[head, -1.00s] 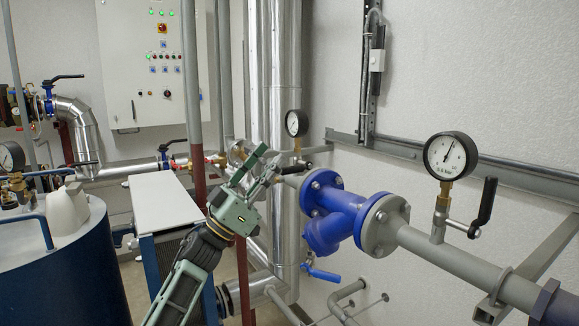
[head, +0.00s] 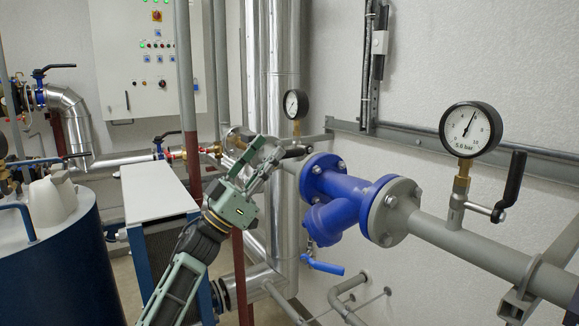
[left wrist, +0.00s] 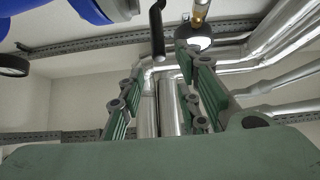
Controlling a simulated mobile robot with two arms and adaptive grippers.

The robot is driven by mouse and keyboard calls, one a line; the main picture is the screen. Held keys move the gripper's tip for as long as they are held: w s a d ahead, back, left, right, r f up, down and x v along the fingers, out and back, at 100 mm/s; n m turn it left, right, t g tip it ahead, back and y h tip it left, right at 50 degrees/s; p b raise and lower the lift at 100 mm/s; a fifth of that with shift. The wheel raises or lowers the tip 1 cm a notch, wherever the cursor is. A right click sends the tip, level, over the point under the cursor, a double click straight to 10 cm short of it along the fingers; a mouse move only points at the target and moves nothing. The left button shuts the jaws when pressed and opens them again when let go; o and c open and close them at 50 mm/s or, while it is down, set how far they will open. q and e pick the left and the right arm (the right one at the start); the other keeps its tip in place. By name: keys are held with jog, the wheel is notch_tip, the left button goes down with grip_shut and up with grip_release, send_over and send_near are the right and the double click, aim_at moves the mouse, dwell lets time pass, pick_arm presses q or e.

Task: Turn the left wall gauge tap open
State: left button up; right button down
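The left wall gauge (head: 295,104) is a small round dial with a black rim on a brass stem. Its black tap handle (head: 297,151) sticks out sideways below it, just right of my left gripper (head: 273,158). In the left wrist view the picture is upside down: the black handle (left wrist: 157,32) lies ahead, roughly between the spread fingers of my left gripper (left wrist: 158,105). The brass stem (left wrist: 201,14) and the gauge (left wrist: 193,43) show beside it. The fingers are apart and empty; I cannot tell any contact with the handle. My right gripper is not in view.
A blue strainer (head: 335,190) on the grey pipe (head: 470,250) stands right of the tap. A larger gauge (head: 470,130) with another black handle (head: 515,180) is farther right. Silver pipes (head: 284,60) rise behind my gripper. A white-topped unit (head: 155,192) stands left.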

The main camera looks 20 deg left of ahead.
aim_at(290, 158)
pick_arm(q)
notch_tip(290, 158, down, 6)
jog(key=b, duration=0.5)
jog(key=p+x, duration=0.2)
jog(key=x, duration=0.5)
jog(key=shift+w+d+r, duration=0.15)
jog(key=shift+w+r, duration=0.05)
jog(key=shift+w, duration=0.15)
jog(key=shift+c, duration=0.2)
grip_shut()
